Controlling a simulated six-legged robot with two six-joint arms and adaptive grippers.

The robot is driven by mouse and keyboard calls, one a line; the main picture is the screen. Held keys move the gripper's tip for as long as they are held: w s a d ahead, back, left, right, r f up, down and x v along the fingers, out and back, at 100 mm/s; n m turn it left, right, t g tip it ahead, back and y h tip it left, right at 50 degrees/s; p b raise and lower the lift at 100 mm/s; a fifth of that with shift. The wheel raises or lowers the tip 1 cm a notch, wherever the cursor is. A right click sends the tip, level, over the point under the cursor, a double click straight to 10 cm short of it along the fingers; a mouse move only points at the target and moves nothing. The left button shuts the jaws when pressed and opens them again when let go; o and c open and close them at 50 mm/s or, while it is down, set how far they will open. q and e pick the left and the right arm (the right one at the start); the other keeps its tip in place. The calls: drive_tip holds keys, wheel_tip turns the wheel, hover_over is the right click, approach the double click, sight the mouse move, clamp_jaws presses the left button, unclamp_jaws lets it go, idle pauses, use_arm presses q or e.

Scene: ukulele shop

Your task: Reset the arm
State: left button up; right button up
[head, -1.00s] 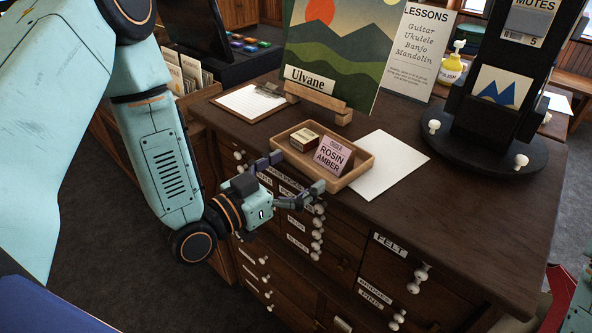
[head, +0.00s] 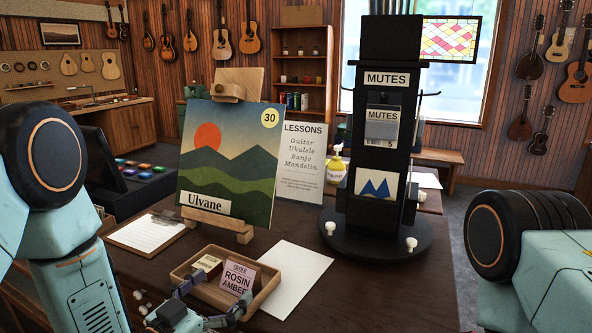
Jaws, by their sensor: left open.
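My left gripper (head: 208,306) is at the bottom of the head view, with its two fingers spread apart and nothing between them. It is at the near edge of a small wooden tray (head: 265,298); I cannot tell whether it touches the tray. The tray holds a pink card (head: 238,278) reading "ROSIN AMBER" and a small box (head: 207,263). My left arm comes in from the left edge. Part of my right arm shows at the right edge, but its gripper is out of view.
A landscape picture (head: 232,165) on a wooden easel stands behind the tray. A black mutes stand (head: 378,170) is to its right. A white sheet (head: 297,280) and a clipboard (head: 146,233) lie on the dark counter (head: 390,290). The counter's right front is clear.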

sight(242, 269)
use_arm(q)
drive_tip(key=x, duration=0.5)
drive_tip(key=shift+w+d+p, duration=0.15)
drive_tip(key=shift+d+p, duration=0.05)
drive_tip(key=shift+p, duration=0.1)
drive_tip(key=shift+w+d, duration=0.15)
drive_tip(key=shift+w, duration=0.2)
drive_tip(key=shift+w+f, duration=0.15)
drive_tip(key=shift+f, duration=0.05)
drive_tip(key=shift+r, duration=0.2)
